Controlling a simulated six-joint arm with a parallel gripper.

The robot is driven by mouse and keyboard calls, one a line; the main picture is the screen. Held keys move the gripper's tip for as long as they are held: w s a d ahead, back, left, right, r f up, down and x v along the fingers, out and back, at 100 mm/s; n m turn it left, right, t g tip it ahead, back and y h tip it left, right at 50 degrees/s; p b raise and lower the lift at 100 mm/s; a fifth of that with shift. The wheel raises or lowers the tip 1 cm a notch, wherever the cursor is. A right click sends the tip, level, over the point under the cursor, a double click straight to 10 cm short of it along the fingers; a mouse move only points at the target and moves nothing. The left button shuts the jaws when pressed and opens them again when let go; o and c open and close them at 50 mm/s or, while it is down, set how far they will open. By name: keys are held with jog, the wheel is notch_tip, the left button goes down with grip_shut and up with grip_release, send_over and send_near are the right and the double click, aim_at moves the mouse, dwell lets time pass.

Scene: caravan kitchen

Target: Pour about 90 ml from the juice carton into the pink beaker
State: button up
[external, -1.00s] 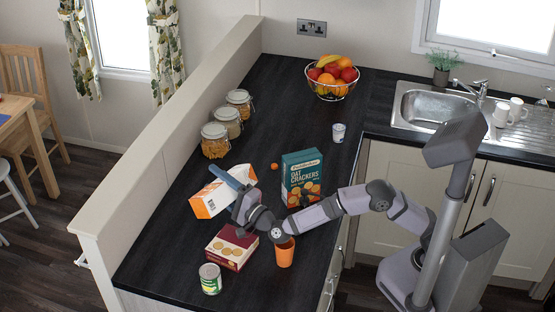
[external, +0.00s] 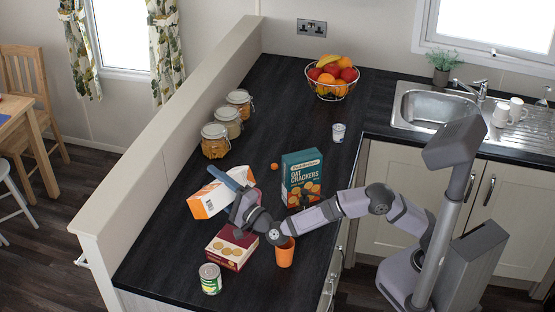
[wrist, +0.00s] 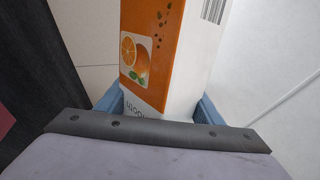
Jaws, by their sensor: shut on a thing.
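The juice carton (external: 208,203), white and orange, is held strongly tilted over the left part of the counter. My gripper (external: 236,184) is shut on it. In the wrist view the carton (wrist: 155,50) sits between the two blue fingers (wrist: 157,106). Its spout and any liquid cannot be made out. I see no pink beaker; an orange beaker (external: 285,254) stands upright at the counter's right front edge, below and right of my gripper and apart from the carton. My forearm passes just above its rim, and its inside is hidden.
A cracker box (external: 300,180) stands behind my arm. A maroon biscuit box (external: 230,249) and a can (external: 210,279) are in front. Glass jars (external: 228,122) line the left wall. A small orange object (external: 274,166) and a white cup (external: 338,133) stand farther back.

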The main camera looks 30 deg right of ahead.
jog(key=shift+a, duration=0.1)
jog(key=shift+s+a+r+m+b, duration=0.15)
jog(key=shift+s+a+m+b, duration=0.3)
jog(key=shift+a+b, duration=0.2)
dwell(0.3)
jog(key=shift+a+h, duration=0.1)
jog(key=shift+h, duration=0.3)
